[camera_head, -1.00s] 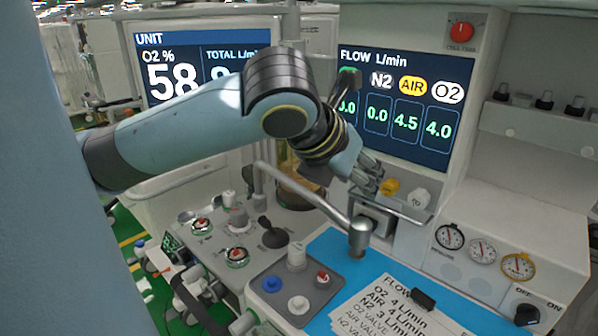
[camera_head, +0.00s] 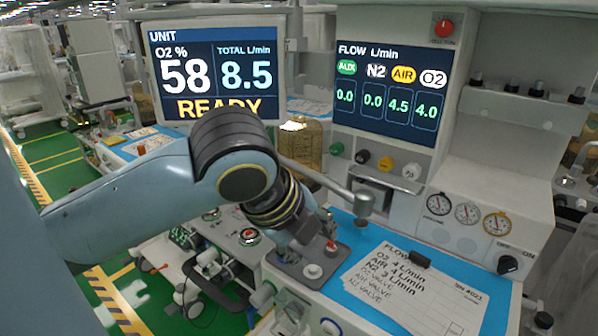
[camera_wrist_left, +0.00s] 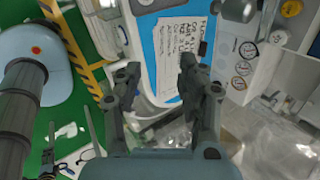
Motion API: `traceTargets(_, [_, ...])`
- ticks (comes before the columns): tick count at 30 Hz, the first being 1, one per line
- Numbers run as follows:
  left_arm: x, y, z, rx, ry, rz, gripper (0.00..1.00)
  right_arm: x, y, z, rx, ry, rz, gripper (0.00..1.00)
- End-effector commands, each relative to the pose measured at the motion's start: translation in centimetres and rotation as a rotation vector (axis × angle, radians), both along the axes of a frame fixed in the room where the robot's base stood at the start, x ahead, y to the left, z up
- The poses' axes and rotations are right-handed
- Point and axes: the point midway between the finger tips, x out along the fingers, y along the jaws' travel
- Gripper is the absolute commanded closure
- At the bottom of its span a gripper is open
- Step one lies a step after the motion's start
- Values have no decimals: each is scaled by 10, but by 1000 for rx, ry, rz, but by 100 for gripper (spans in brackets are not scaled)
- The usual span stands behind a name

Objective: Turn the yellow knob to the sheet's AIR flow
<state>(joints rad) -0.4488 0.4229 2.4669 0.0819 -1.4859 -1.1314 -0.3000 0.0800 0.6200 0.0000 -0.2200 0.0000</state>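The yellow knob (camera_head: 385,163) is on the flow panel under the flow screen (camera_head: 390,95), between a black and a white knob. The screen shows AIR 4.5 and O2 4.0. The sheet (camera_head: 415,290) lies on the blue mat (camera_head: 335,283); its AIR line appears to read 4 L/min. It also shows in the wrist view (camera_wrist_left: 176,45). My left gripper (camera_head: 316,232) is left of and below the yellow knob, apart from it, partly hidden by its own wrist. In the wrist view its fingers (camera_wrist_left: 156,75) are spread with nothing between them. My right gripper is out of view.
A grey metal arm (camera_head: 362,200) juts out below the knobs, between my left gripper and the panel. A black clip (camera_head: 420,259) lies on the sheet. Gauges (camera_head: 467,213) are on the right. A small button tray (camera_head: 312,270) is under my gripper.

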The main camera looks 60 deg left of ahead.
Motion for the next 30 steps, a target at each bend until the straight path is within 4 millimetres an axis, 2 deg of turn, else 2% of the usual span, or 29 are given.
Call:
traceTargets(7, [-10,-6,-11,-111,2,176,60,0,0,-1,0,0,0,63])
traceTargets(26, [-11,-7,-12,-122,2,193,60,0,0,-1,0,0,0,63])
traceTargets(30, [-17,-11,-16,-176,6,277,60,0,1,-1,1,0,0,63])
